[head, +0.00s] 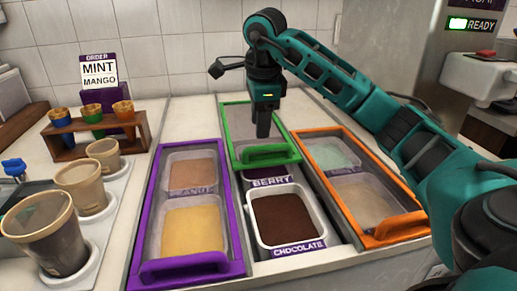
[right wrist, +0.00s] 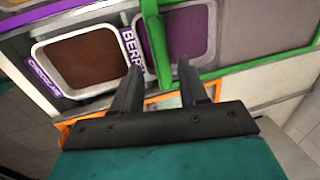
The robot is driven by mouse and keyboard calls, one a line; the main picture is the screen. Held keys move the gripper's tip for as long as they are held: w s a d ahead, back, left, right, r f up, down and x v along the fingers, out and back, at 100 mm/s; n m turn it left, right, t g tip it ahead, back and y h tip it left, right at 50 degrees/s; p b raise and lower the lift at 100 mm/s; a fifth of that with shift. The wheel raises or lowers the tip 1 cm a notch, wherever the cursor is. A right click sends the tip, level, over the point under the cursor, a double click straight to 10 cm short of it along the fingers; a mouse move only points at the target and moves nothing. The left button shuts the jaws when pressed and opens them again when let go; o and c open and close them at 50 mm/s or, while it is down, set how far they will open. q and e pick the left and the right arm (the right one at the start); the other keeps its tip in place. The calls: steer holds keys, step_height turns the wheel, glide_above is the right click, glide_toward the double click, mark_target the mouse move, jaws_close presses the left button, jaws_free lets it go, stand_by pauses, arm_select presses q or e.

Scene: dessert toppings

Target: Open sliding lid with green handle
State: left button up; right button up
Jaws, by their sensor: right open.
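The green-framed sliding lid (head: 232,133) lies over the back part of the middle lane, with its green handle (head: 268,155) along the front edge. The chocolate tub (head: 287,218) in front of it is uncovered, and the berry tub (head: 254,175) shows only partly at the lid's front edge. My right gripper (head: 263,134) points down at the handle. In the right wrist view my open right gripper (right wrist: 160,66) has the green handle (right wrist: 156,45) between its fingertips in the picture; I cannot tell whether they touch. My left gripper is not in view.
A purple-framed lid (head: 234,243) lies to the left over peanut and yellow tubs. An orange-framed lid (head: 399,229) lies to the right. Cups in holders (head: 85,190) and a wooden cone rack (head: 72,148) stand at the left. An order sign (head: 99,72) reads mint, mango.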

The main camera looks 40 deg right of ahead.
mark_target(259, 147)
steer(key=f, duration=0.4)
steer(key=w+f+b, duration=0.1)
steer(key=f, duration=0.1)
steer(key=shift+d, duration=0.3)
jaws_close()
stand_by(0.4)
